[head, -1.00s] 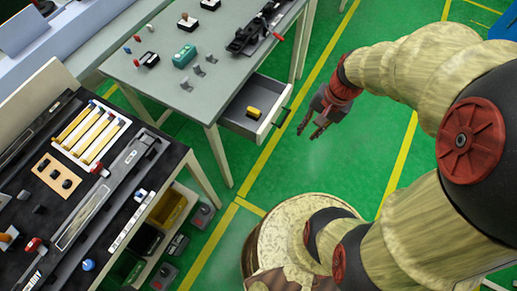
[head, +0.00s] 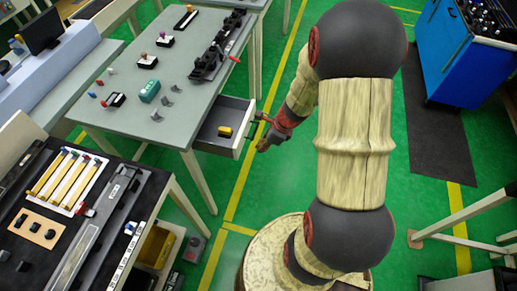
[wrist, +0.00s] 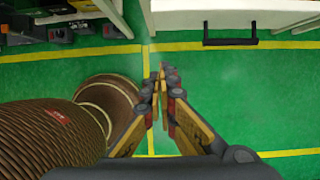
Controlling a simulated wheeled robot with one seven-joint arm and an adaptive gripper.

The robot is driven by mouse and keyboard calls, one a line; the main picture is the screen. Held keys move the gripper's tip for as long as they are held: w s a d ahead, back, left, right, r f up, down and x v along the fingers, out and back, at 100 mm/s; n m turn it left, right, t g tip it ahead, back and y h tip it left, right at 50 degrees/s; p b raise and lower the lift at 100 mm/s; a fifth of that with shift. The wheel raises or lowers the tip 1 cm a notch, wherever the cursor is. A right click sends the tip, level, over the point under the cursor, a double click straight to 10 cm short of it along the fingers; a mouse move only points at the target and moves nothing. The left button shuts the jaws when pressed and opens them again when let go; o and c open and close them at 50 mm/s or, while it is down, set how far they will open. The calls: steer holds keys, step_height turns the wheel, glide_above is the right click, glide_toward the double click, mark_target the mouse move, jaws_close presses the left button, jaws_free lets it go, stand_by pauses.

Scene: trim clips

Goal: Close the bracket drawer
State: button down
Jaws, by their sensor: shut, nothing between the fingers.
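The bracket drawer (head: 209,139) is pulled out from under the grey-green table, with a yellow piece (head: 225,131) inside. Its pale front also shows at the top of the wrist view (wrist: 180,20), with a dark bar handle (wrist: 230,42) on it. My gripper (head: 264,147) is just outside the drawer front, at its near end in the head view. In the wrist view my gripper (wrist: 160,75) has its fingertips together and empty, over green floor, to the left of the handle and apart from it. My arm partly hides the area to the right.
The grey-green table (head: 185,95) carries a dark fixture (head: 215,60), a green block (head: 149,91) and small parts. A black workbench (head: 110,230) stands at near left. A blue cabinet (head: 450,60) stands at far right. Green floor is open outside the drawer.

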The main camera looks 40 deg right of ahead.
steer(key=w+a+f+b, duration=0.3)
steer(key=w+a+f, duration=0.1)
steer(key=f, duration=0.3)
steer(key=shift+w+b, duration=0.35)
steer(key=shift+w, duration=0.35)
steer(key=shift+a, duration=0.2)
